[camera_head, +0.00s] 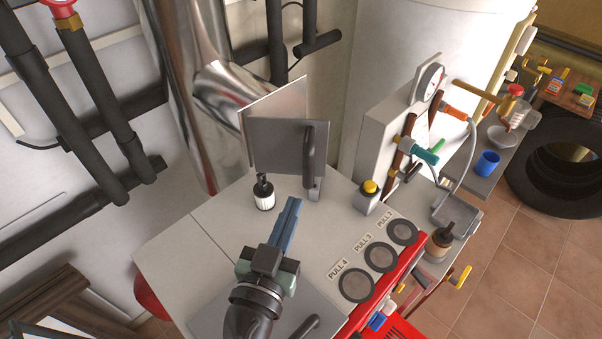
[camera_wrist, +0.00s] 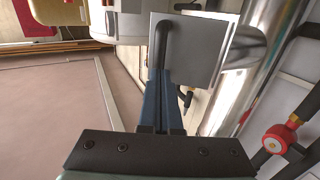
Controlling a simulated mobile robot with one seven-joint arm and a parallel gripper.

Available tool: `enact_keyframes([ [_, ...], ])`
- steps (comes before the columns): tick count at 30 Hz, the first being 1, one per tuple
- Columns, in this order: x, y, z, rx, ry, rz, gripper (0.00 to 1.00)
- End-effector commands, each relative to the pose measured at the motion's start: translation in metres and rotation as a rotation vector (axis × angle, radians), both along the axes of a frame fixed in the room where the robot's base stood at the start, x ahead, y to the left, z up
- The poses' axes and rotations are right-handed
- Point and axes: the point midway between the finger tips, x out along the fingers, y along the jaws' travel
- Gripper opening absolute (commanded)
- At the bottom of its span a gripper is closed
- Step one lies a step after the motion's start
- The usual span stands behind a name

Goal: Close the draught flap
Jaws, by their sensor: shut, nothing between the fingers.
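The likely draught flap is a grey flat plate (camera_head: 275,150) with a dark bar handle (camera_head: 310,155) on its right side. It stands upright on the boiler top, in front of a paler plate (camera_head: 280,104) by the flue pipe. In the wrist view the plate (camera_wrist: 205,55) fills the upper right, with its dark curved handle (camera_wrist: 160,42) just beyond my fingers. My gripper (camera_head: 295,203) has blue fingers, shut and empty, pointing at the plate from below the handle. My gripper also shows in the wrist view (camera_wrist: 160,78). Whether the fingertips touch the handle cannot be told.
A small dark-topped bottle (camera_head: 264,193) stands left of my fingers. A yellow-topped button box (camera_head: 369,194) stands to the right. Round discs marked PULL (camera_head: 381,257) line the front edge. A shiny flue pipe (camera_head: 226,85) rises behind.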

Motion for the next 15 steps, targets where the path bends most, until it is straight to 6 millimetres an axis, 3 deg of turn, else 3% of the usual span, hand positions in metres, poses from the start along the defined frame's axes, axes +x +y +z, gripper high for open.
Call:
enact_keyframes([
  [6,0.034,-0.011,0.004,-0.001,0.000,-0.001,0.00],
  [15,0.053,-0.017,0.000,0.001,0.000,-0.001,0.00],
])
